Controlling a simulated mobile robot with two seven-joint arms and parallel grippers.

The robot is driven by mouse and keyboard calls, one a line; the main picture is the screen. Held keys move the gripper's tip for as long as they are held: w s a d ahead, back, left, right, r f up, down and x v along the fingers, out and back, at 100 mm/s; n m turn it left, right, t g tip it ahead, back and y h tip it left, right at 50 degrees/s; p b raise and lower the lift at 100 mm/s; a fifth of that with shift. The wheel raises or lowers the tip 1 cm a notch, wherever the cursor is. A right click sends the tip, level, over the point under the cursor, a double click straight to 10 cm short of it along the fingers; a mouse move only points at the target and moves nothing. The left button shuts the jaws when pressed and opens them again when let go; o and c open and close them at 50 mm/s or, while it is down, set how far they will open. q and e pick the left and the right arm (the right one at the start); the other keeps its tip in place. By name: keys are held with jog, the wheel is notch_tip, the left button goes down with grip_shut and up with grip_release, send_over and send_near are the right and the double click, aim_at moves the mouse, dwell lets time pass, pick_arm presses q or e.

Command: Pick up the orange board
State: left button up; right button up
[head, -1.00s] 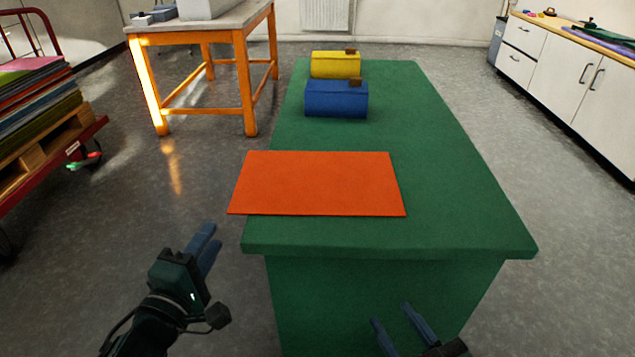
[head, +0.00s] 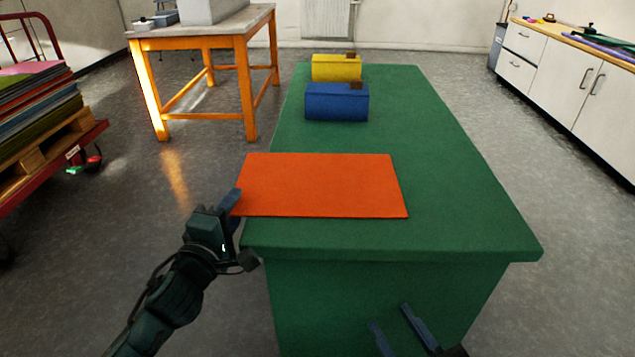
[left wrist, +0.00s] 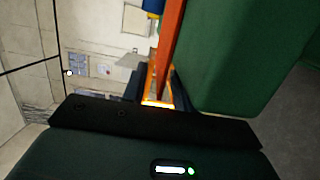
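The orange board (head: 320,185) lies flat on the green table (head: 455,215), its left edge sticking out past the table's left side. My left gripper (head: 236,203) is at that overhanging edge, near the front left corner. In the left wrist view the board (left wrist: 171,40) shows edge-on, running between the two spread fingers (left wrist: 158,88); contact with either finger cannot be made out. My right gripper (head: 390,325) is open and empty, low in front of the table; its fingers stand apart.
A blue block (head: 337,103) and a yellow block (head: 336,68) stand at the table's far end. A red cart (head: 85,145) with stacked sheets is at the left. An orange-legged workbench (head: 243,85) stands behind left. The green top right of the board is clear.

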pick_arm(q)
grip_shut()
dwell(0.6)
